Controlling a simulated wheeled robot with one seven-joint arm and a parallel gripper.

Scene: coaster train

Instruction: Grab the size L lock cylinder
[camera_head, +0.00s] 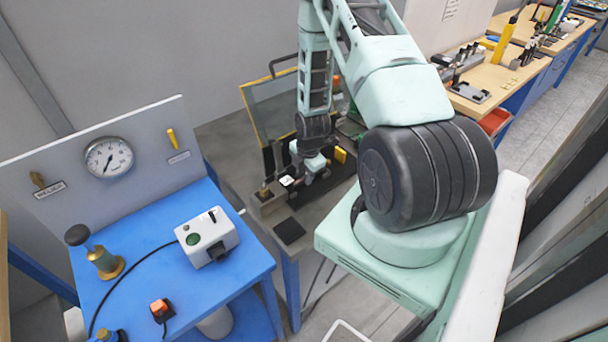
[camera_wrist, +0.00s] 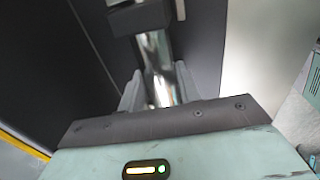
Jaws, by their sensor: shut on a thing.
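In the wrist view a shiny metal cylinder (camera_wrist: 154,62) stands between the two fingers of my gripper (camera_wrist: 157,88), which is shut on it. A dark block (camera_wrist: 140,18) sits at the cylinder's far end. No size mark shows, so I cannot tell if it is the size L lock cylinder. In the head view my gripper (camera_head: 312,172) is small and partly hidden by my arm, low over a grey bench with dark fixtures (camera_head: 322,190). The cylinder cannot be made out there.
A blue table (camera_head: 135,290) at left carries a white box (camera_head: 207,237) with a green button and a panel with a round gauge (camera_head: 109,157). A yellow-framed glass panel (camera_head: 270,105) stands behind the gripper. Wooden benches (camera_head: 505,75) with tools are at back right.

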